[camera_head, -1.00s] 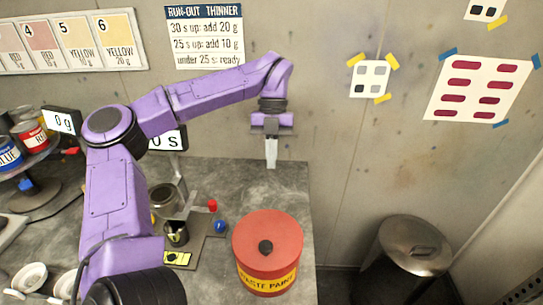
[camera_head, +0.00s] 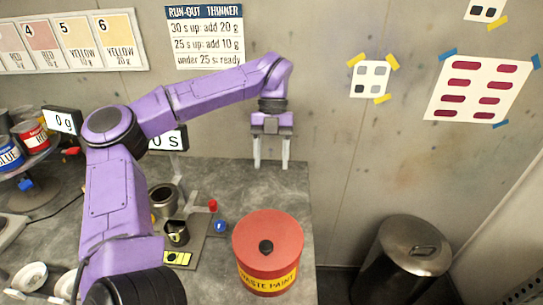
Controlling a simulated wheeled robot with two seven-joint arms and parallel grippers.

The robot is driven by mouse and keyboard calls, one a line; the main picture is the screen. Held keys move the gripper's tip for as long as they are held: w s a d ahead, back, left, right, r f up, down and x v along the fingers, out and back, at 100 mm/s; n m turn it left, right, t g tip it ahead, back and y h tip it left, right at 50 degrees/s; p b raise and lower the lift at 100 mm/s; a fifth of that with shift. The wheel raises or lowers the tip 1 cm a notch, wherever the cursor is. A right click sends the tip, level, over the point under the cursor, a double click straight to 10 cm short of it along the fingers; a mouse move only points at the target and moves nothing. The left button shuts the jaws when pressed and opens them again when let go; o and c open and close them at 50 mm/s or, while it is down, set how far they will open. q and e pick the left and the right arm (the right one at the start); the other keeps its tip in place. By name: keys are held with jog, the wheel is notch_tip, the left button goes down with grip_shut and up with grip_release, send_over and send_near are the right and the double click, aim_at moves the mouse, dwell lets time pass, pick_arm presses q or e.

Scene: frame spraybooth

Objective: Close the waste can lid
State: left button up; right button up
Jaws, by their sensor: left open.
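The red waste can (camera_head: 258,282) with a yellow "WASTE PAINT" label stands at the front right corner of the grey bench. Its red lid (camera_head: 285,238) with a black knob (camera_head: 266,247) lies on top and looks flat and seated on the can. My left gripper (camera_head: 271,166) is open and empty. It points down above the back edge of the bench, behind the can and apart from it. My right gripper is not in view.
A metal bin (camera_head: 405,262) stands on the floor to the right. The grey bench (camera_head: 225,180) is clear behind the can.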

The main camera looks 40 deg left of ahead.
pick_arm(q)
jog(key=v, duration=1)
jog(key=shift+r+p, duration=0.25)
jog(key=shift+p, duration=0.2)
